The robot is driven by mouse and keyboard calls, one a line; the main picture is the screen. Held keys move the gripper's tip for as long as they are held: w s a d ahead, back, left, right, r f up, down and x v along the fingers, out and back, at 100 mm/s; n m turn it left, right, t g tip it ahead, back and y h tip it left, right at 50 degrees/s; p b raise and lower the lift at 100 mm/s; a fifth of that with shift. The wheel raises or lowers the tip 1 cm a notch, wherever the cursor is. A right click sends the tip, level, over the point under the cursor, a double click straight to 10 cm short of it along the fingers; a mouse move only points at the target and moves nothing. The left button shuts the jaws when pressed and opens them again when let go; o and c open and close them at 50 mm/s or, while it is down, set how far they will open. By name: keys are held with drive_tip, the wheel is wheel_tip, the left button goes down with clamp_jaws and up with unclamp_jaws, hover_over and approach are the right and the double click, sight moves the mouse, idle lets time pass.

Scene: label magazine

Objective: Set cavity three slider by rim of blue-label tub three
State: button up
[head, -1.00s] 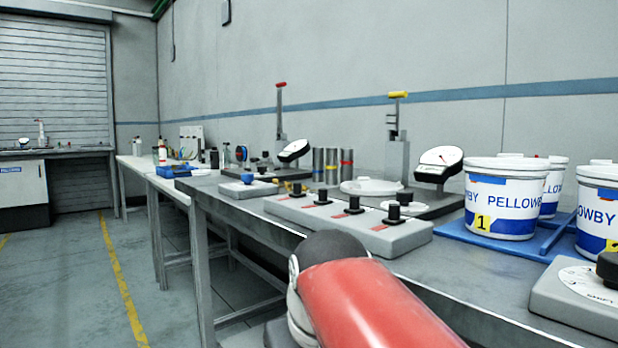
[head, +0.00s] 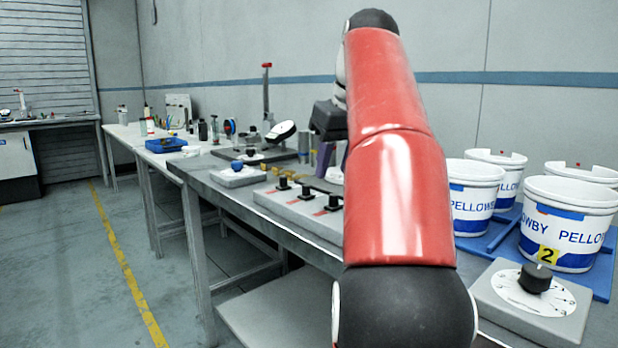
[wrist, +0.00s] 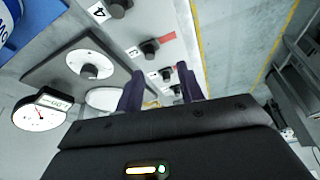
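The grey slider panel (head: 270,201) lies on the bench with a row of black knobs over red marks; my arm hides its right end. In the wrist view, the cavity three slider knob (wrist: 149,46) stands beside a label that seems to read 3. My gripper (wrist: 160,76) is open and empty, its purple fingers above the panel and apart from the knobs. Several white tubs with blue labels stand at the right; the front one (head: 565,220) shows a yellow 2. The numbers on the two back tubs (head: 497,170) are hidden, so I cannot tell which is tub three.
A dial box (head: 535,300) with a black knob sits in front of the tubs. The wrist view shows a round gauge (wrist: 40,113) and a plate with a white dial (wrist: 90,64) beside the panel. A blue tray (head: 165,145) lies farther back. The aisle floor at left is clear.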

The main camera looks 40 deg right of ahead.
sight(333, 195)
drive_tip(key=f, duration=0.2)
drive_tip(key=w+d+f+b, duration=0.1)
drive_tip(key=f, duration=0.1)
drive_tip(key=w+d+f+b, duration=0.1)
drive_tip(key=f, duration=0.1)
drive_tip(key=shift+w, duration=0.1)
idle(0.3)
clamp_jaws()
drive_tip(key=shift+a, duration=0.1)
